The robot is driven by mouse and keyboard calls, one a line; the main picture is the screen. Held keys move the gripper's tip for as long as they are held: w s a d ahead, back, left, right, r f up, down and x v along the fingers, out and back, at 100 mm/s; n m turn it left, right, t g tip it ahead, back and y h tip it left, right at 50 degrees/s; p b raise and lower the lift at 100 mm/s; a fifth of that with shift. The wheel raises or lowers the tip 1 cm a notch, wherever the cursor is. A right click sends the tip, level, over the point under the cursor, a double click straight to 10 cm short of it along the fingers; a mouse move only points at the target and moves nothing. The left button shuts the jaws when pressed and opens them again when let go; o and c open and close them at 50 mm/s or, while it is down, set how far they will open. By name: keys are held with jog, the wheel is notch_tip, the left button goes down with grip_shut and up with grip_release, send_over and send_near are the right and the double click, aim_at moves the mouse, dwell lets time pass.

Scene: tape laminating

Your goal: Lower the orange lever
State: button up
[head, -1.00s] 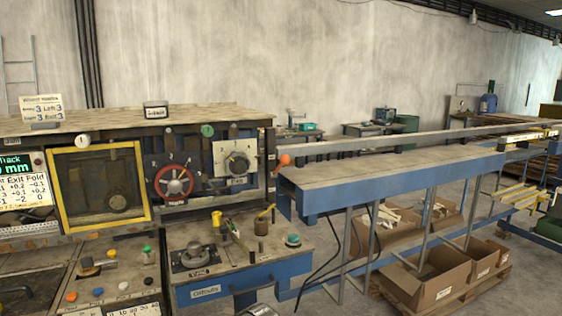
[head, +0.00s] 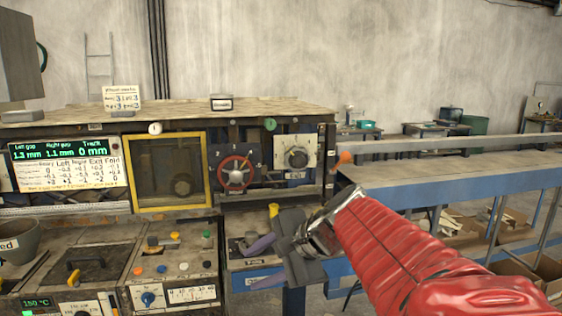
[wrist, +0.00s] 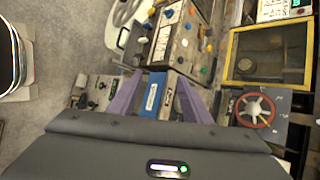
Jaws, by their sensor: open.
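An orange ball-shaped knob (head: 344,158), which looks like the end of the orange lever, sticks out at the right edge of the machine, near the end of the blue rail. Its shaft is hard to make out. My gripper (head: 256,262) is open and empty, below and left of that knob in the head view. It is over the small blue control box. In the wrist view my gripper (wrist: 157,82) shows two purple fingers spread apart with the box's blue labelled front between them. I cannot make out the orange knob in the wrist view.
A red handwheel (head: 235,173) and a grey dial (head: 298,158) sit on the upright panel beside a yellow-framed window (head: 168,171). A button panel (head: 175,265) lies to the left. The long blue rail (head: 450,178) runs off to the right. Grey floor (wrist: 50,60) is open at left in the wrist view.

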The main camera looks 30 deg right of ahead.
jog(key=w+d+r+m+t, duration=0.25)
jog(key=w+d+m, duration=0.2)
jog(key=d, duration=0.25)
jog(key=m+t+h, duration=0.5)
jog(key=m+t, duration=0.2)
jog(key=m, duration=0.8)
send_near(349, 159)
jog(key=s, duration=0.2)
jog(key=shift+s+d+n, duration=0.1)
jog(key=shift+n, duration=0.15)
jog(key=w, duration=1.4)
